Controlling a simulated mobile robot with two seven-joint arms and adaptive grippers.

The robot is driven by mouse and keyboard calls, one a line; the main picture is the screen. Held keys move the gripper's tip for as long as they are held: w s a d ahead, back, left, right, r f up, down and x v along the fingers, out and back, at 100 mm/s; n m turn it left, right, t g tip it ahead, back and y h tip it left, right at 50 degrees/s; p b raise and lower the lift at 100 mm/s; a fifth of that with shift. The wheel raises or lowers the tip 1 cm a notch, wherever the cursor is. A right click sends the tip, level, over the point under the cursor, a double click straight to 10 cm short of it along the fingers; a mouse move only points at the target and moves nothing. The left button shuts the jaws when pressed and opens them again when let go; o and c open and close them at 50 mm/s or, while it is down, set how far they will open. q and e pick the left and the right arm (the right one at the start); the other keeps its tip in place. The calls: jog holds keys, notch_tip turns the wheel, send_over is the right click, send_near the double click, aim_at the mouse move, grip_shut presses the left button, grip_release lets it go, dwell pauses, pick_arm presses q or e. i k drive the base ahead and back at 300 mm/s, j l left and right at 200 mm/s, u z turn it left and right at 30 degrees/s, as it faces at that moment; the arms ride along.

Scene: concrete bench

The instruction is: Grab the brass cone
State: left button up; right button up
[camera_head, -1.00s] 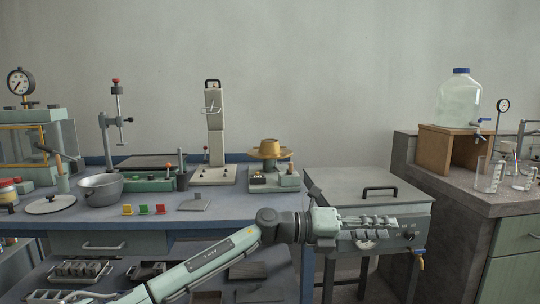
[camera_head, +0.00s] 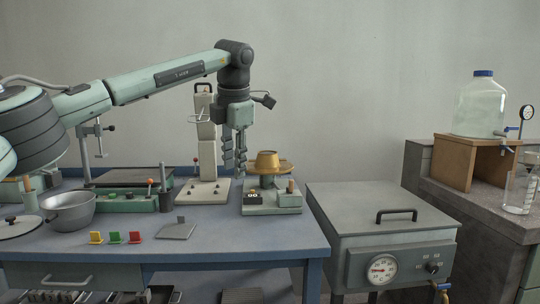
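The brass cone (camera_head: 267,161) sits on the round brass plate of a small green-grey device (camera_head: 272,197) at the right end of the blue bench. Its narrow end is up. My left gripper (camera_head: 234,168) points straight down just left of the cone, in front of the cream stand. Its fingers are apart with a narrow gap between them, and nothing shows between them. It looks clear of the cone. My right gripper is not in view.
A cream upright stand (camera_head: 207,160) is behind my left gripper. A metal bowl (camera_head: 68,210), coloured tabs (camera_head: 115,237) and a flat grey plate (camera_head: 177,231) lie on the bench (camera_head: 230,250). A lidded grey bath (camera_head: 380,217) stands to the right.

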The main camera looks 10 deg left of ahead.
aim_at(262, 161)
jog(key=i, duration=1.45)
